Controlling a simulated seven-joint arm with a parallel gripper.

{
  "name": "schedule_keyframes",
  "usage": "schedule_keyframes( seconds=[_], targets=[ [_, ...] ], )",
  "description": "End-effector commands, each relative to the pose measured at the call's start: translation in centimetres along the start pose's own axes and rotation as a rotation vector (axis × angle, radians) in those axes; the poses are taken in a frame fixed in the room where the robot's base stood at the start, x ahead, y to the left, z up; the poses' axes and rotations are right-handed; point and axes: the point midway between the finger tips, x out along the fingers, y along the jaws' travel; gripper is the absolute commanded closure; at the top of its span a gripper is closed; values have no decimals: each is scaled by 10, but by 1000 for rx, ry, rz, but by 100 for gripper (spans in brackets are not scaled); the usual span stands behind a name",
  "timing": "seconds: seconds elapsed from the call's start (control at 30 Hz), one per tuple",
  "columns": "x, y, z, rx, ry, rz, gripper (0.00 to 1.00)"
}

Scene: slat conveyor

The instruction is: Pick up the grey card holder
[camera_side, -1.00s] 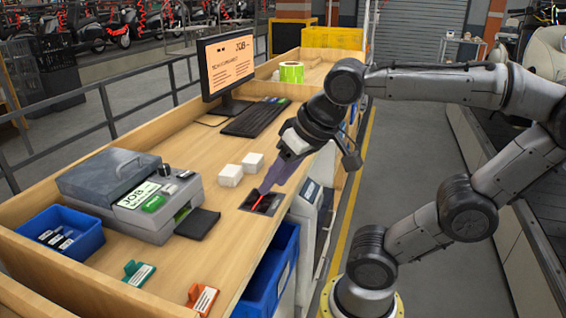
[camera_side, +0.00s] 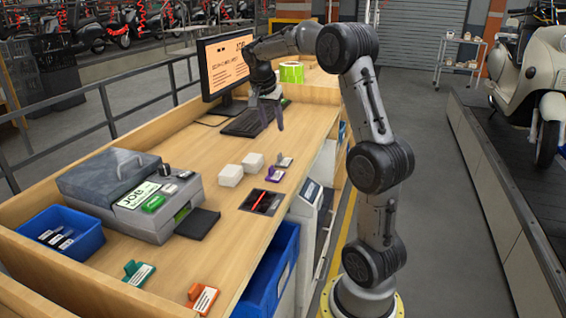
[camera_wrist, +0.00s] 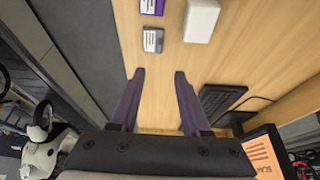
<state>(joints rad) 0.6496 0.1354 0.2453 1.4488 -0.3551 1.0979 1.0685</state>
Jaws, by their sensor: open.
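The grey card holder (camera_side: 285,160) stands on the wooden bench near its right edge, with a white card on it. It also shows in the wrist view (camera_wrist: 153,41), beyond the fingertips and roughly in line with the gap between them. My gripper (camera_side: 272,127) is open and empty, above the bench near the keyboard, farther back than the grey holder. Its two dark purple fingers also show in the wrist view (camera_wrist: 159,74), apart from each other and touching nothing.
A purple card holder (camera_side: 275,174) stands just in front of the grey one. Two white blocks (camera_side: 230,175) are to the left. The keyboard (camera_side: 243,122) and monitor (camera_side: 228,66) are behind. A dark tray with a red pen (camera_side: 262,202) lies nearer.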

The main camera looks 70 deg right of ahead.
Motion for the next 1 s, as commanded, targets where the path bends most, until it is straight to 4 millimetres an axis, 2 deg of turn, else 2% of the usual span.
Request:
schedule_keyframes(
  seconds=[0.1, 0.3, 0.57, 0.8, 1.0],
  targets=[
    [24, 1, 2, -1, -5, 6, 54],
    [59, 1, 1, -3, -3, 4, 54],
    [78, 0, 2, -3, -2, 0, 54],
    [110, 3, 2, -3, -4, 3, 54],
    [126, 2, 1, -3, -2, -1, 54]
  ],
)
